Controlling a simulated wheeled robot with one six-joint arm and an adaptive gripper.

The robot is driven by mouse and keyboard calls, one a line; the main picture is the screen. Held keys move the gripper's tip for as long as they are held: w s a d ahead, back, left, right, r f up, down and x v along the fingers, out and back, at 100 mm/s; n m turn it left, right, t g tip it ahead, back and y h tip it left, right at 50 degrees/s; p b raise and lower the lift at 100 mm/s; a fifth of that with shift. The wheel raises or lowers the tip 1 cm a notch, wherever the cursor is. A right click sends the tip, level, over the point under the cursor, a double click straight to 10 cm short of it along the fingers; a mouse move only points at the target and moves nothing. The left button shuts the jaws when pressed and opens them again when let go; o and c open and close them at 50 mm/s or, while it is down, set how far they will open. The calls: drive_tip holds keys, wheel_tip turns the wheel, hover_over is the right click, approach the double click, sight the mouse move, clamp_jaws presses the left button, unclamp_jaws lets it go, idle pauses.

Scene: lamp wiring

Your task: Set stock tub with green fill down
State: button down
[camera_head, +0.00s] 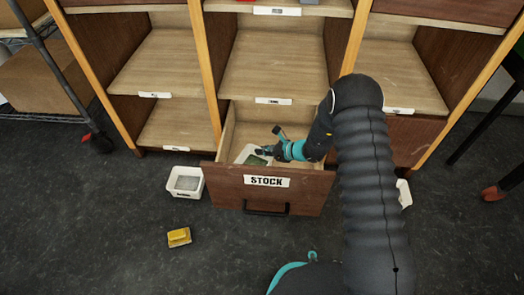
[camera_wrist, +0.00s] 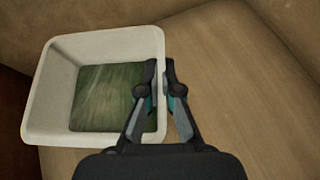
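The white stock tub with green fill (camera_head: 243,153) is inside the open drawer labelled STOCK (camera_head: 232,178), toward its left side. In the wrist view the tub (camera_wrist: 42,105) is at the left, with a flat green fill on its bottom. My gripper (camera_head: 268,150) reaches down into the drawer at the tub's right side. In the wrist view my gripper (camera_wrist: 161,68) has one finger inside the tub and one outside, closed on its right wall. The tub looks roughly level; whether it touches the drawer floor I cannot tell.
A white tub with grey contents (camera_head: 186,183) stands on the floor left of the drawer. A yellow block-like item (camera_head: 179,237) lies in front. Another white container (camera_head: 404,193) is partly hidden behind my arm. The drawer floor (camera_wrist: 235,75) right of the tub is bare.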

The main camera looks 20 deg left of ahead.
drive_tip(key=shift+f, duration=0.25)
drive_tip(key=c, duration=1.3)
unclamp_jaws()
drive_tip(key=shift+s, duration=0.1)
drive_tip(key=shift+r, duration=0.2)
drive_tip(key=shift+d+r, duration=0.2)
drive_tip(key=shift+d, duration=0.15)
drive_tip(key=p+v, duration=0.1)
drive_tip(key=v, duration=0.5)
drive_tip(key=shift+d+r, duration=0.25)
drive_tip(key=shift+d, duration=0.1)
